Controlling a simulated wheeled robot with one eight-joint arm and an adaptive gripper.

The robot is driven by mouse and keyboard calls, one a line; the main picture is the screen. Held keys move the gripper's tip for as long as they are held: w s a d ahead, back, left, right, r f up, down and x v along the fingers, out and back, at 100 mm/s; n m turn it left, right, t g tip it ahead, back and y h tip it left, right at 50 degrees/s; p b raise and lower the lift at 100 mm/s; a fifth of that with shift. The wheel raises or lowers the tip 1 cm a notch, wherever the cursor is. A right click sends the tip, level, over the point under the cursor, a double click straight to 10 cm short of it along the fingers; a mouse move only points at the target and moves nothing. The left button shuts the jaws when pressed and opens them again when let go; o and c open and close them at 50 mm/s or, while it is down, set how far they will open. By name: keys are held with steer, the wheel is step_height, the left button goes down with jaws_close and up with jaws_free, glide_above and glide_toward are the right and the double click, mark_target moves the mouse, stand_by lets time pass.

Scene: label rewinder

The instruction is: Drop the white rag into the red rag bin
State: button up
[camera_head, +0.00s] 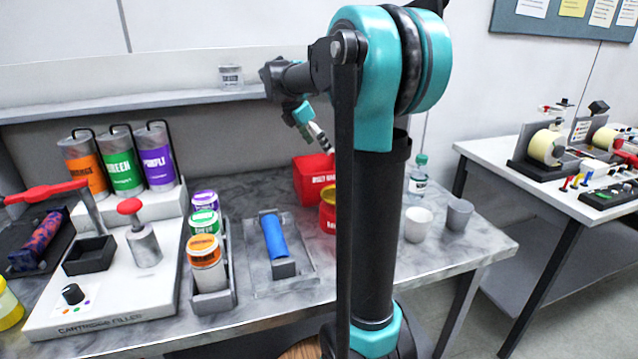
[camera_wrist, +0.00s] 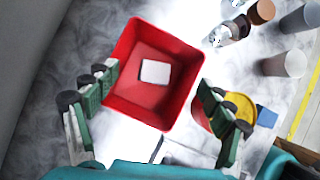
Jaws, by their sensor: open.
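The red rag bin (camera_head: 312,176) stands at the back of the marble-topped bench in the head view, partly hidden by my arm. In the wrist view, I look down into the open square bin (camera_wrist: 125,65). A small white square piece that looks like the white rag (camera_wrist: 156,72) lies flat inside it, on the bottom. My gripper (camera_wrist: 157,82) is open, with its fingers apart on either side of the bin and nothing between the tips. In the head view, my gripper (camera_head: 319,136) hangs above the bin.
A red and yellow can (camera_head: 327,212) stands close to the bin, partly behind my arm. A clear bottle (camera_head: 418,178) and two cups (camera_head: 417,224) stand to the right. A blue roller (camera_head: 273,236) on a tray and ink cans are to the left. A shelf (camera_head: 150,103) runs behind.

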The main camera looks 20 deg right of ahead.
steer(key=w+v, duration=0.1)
steer(key=v, duration=0.5)
steer(key=shift+s+r, duration=0.25)
steer(key=shift+s, duration=0.3)
steer(key=shift+a, duration=0.1)
